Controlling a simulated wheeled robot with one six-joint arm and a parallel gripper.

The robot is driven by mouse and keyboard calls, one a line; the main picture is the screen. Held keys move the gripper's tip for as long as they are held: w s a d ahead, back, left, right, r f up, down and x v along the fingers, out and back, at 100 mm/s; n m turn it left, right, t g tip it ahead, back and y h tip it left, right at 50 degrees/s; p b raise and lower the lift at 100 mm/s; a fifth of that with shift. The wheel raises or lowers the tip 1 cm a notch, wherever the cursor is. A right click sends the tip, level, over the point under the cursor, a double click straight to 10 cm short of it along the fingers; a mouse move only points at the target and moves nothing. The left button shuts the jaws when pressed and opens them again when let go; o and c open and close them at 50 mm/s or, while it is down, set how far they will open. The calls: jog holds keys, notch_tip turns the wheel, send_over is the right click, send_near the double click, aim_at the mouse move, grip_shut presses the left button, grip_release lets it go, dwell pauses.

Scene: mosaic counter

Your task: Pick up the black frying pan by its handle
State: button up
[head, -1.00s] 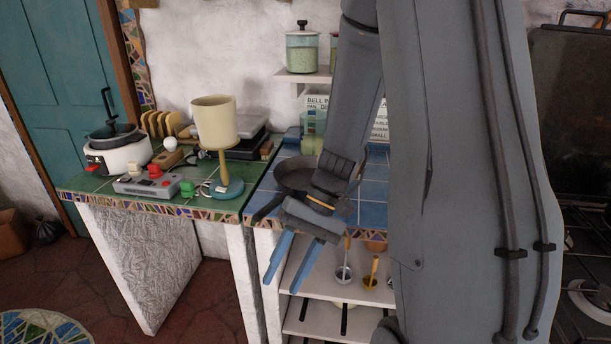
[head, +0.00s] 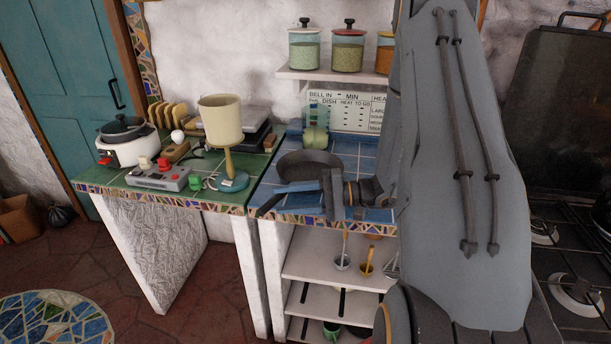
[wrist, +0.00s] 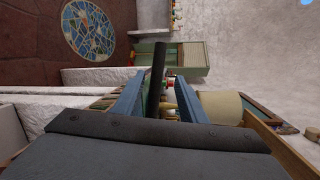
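The black frying pan (head: 308,162) rests on the blue-tiled counter. Its dark handle (head: 268,205) points to the lower left, over the counter's front edge. My gripper (head: 264,198) is beside the pan's near side, fingers pointing left; one blue finger shows clearly, the other is hard to make out. In the wrist view my gripper (wrist: 157,92) is open, with its blue fingers apart. The black handle (wrist: 157,72) shows between them, with gaps on both sides. I cannot tell whether either finger touches it.
A beige lamp (head: 221,120), a grey control box (head: 160,178) and a white cooker (head: 125,150) stand on the green counter at left. A green jar (head: 315,137) stands behind the pan. Shelves (head: 325,265) lie below.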

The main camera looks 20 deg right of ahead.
aim_at(276, 202)
jog(key=shift+f+p+x, duration=0.1)
jog(key=shift+p+x, duration=0.45)
jog(key=shift+x, duration=0.55)
jog(key=shift+f+p+x, duration=0.15)
jog(key=shift+p+x, duration=0.35)
jog(key=shift+x, duration=0.6)
jog(key=shift+s, duration=0.15)
grip_shut()
